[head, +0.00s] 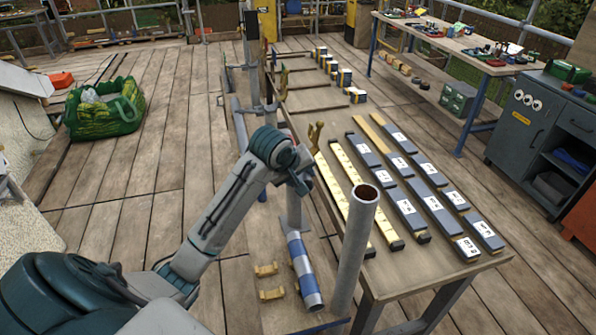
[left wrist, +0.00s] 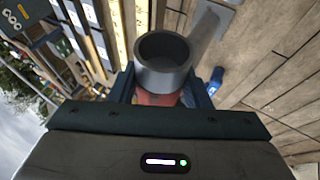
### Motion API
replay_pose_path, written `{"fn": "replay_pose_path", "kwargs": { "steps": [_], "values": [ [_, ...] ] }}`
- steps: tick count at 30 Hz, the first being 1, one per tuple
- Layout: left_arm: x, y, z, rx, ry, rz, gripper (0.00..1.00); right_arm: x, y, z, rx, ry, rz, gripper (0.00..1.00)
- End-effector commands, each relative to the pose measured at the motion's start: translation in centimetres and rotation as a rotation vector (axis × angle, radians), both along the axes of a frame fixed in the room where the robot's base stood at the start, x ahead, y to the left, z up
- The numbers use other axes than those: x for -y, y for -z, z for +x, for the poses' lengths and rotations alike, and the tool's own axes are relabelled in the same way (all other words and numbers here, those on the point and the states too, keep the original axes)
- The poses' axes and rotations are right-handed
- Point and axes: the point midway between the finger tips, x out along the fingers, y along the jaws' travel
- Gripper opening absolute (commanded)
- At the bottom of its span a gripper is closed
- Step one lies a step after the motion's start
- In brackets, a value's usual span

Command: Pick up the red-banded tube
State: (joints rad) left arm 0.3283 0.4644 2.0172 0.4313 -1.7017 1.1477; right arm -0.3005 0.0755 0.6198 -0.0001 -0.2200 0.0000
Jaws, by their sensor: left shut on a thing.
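My left gripper (head: 300,186) is low beside the long table in the head view. In the left wrist view, its jaws (left wrist: 160,97) are shut on the red-banded tube (left wrist: 158,98). The tube's round, open grey end (left wrist: 163,52) faces the camera, and a red band shows just below it between the jaws. The rest of this tube is hidden by the jaws and its own end. In the head view I cannot make out its red band behind my wrist. My right gripper is in neither view.
A blue-and-white banded tube (head: 304,268) lies near yellow cradles (head: 270,294). An open grey pipe (head: 355,250) stands at the table's front. The long table (head: 462,284) holds labelled dark bars (head: 405,207). A green bag (head: 105,108) sits on the deck, which is largely clear at left.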

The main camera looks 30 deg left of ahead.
Motion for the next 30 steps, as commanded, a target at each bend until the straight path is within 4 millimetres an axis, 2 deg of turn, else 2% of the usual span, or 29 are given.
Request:
{"fn": "replay_pose_path", "kwargs": {
  "steps": [5,9,21,30],
  "values": [
    [0.0,-1.4,0.1,0.008,0.001,0.002,0.08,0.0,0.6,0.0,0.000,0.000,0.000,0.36],
    [0.0,-3.3,0.1,0.009,0.000,0.001,0.08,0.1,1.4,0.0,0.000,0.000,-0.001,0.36],
    [-1.3,-3.9,-7.7,0.002,0.001,0.011,0.08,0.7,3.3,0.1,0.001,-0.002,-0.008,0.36],
    [-2.0,-4.3,-11.4,0.003,-0.001,0.012,0.08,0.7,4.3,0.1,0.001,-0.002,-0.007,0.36]
  ]
}}
